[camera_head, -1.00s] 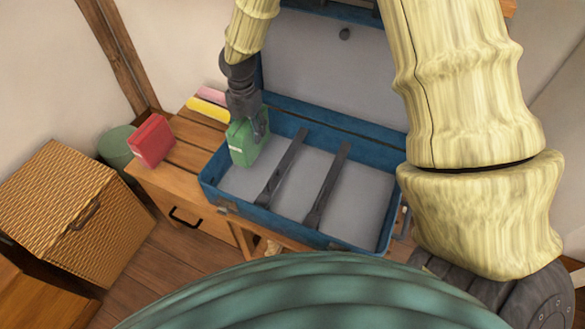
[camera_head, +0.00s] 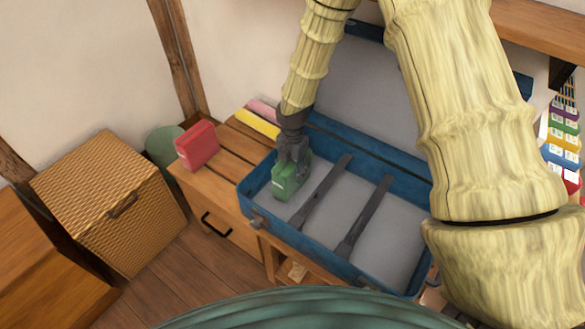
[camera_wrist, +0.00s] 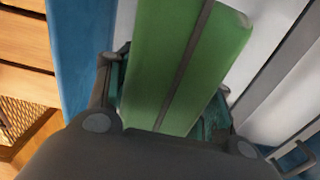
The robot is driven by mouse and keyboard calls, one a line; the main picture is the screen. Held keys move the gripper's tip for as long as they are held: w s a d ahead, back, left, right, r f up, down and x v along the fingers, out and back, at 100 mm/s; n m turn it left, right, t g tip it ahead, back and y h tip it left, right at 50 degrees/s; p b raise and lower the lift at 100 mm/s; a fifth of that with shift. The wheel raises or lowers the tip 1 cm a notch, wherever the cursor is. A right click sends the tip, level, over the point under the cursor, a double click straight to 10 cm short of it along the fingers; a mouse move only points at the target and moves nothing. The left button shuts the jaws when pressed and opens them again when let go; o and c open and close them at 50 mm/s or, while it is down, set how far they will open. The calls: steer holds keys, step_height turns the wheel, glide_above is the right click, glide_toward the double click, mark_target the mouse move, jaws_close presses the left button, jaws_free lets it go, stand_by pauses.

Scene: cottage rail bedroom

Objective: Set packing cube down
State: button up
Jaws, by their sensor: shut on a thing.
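A green packing cube (camera_head: 286,182) is in my gripper (camera_head: 292,158), inside the left end of the open blue suitcase (camera_head: 249,191). The gripper is shut on the cube from above. In the wrist view the green cube (camera_wrist: 180,65) with a dark seam runs between the two fingers (camera_wrist: 165,122). The suitcase has a grey lining and two dark straps, and the cube is left of the nearer strap (camera_head: 322,191). I cannot tell whether the cube's underside touches the suitcase floor.
A red cube (camera_head: 198,146) stands on the wooden bench (camera_head: 213,176) left of the suitcase, with yellow and pink items (camera_head: 258,123) behind it. A wicker box (camera_head: 108,200) stands at left. The suitcase's middle and right are bare apart from the straps.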

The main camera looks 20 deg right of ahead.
stand_by(0.3)
steer(key=o, duration=1.3)
steer(key=shift+c, duration=0.2)
step_height(320, 180, up, 12)
steer(key=shift+r+p, duration=0.1)
steer(key=shift+p, duration=0.35)
